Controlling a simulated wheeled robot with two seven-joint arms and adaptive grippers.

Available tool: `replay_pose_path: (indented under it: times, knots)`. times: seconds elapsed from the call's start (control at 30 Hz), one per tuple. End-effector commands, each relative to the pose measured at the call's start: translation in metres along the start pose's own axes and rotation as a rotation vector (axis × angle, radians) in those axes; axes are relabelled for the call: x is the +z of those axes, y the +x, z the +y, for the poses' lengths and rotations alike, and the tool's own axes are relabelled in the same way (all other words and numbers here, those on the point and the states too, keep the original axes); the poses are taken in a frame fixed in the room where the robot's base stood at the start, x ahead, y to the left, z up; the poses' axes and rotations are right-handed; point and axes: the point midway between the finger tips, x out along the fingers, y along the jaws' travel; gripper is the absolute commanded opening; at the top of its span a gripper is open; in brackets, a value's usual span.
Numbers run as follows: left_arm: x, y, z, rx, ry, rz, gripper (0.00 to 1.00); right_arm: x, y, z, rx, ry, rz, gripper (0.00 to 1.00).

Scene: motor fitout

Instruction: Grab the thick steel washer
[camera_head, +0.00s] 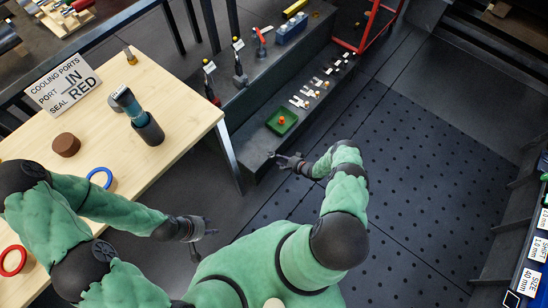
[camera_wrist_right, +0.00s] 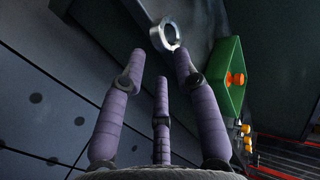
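The thick steel washer (camera_wrist_right: 156,38) is a shiny grey ring in the right wrist view, lying on a dark surface just beyond the fingertips. My right gripper (camera_wrist_right: 158,62) is open and empty, with its purple fingers spread and pointing at the washer. The right finger's tip is close to the ring's lower edge; I cannot tell if they touch. In the head view my right gripper (camera_head: 277,158) is at the near end of the dark bench, and the washer is too small to make out. My left gripper (camera_head: 208,228) is open and empty, right of the wooden table.
A green tray (camera_head: 290,119) with orange pieces sits on the dark bench (camera_head: 254,139) beside the right gripper; it also shows in the right wrist view (camera_wrist_right: 219,80). Several small fittings lie farther along. The wooden table (camera_head: 190,108) stands left. Perforated floor is clear at right.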

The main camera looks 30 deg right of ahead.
Motion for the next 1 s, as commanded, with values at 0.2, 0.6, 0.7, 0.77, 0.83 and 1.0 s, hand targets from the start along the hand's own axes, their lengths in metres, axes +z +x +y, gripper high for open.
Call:
replay_pose_path:
  times: [0.2,0.6,0.7,0.77,0.83,1.0]
  knots:
    - [0.000,0.009,-0.003,0.000,0.000,0.000,0.40,0.001,0.029,0.001,-0.001,-0.002,-0.001,0.31]
    - [0.000,0.007,-0.003,0.000,0.000,0.000,0.40,0.000,0.055,0.000,0.000,-0.001,0.000,0.31]
    - [0.000,0.007,-0.003,0.000,0.000,0.000,0.40,0.000,0.056,0.000,0.000,-0.001,0.000,0.31]
    - [0.000,0.007,-0.003,0.000,0.000,0.000,0.40,0.000,0.057,0.000,0.000,-0.001,0.000,0.31]
    - [0.000,0.007,-0.003,0.000,0.000,0.000,0.40,0.000,0.057,0.000,0.000,-0.001,0.000,0.31]
    - [0.000,0.007,-0.003,0.000,0.000,0.000,0.40,0.000,0.056,0.000,0.000,0.000,0.000,0.19]
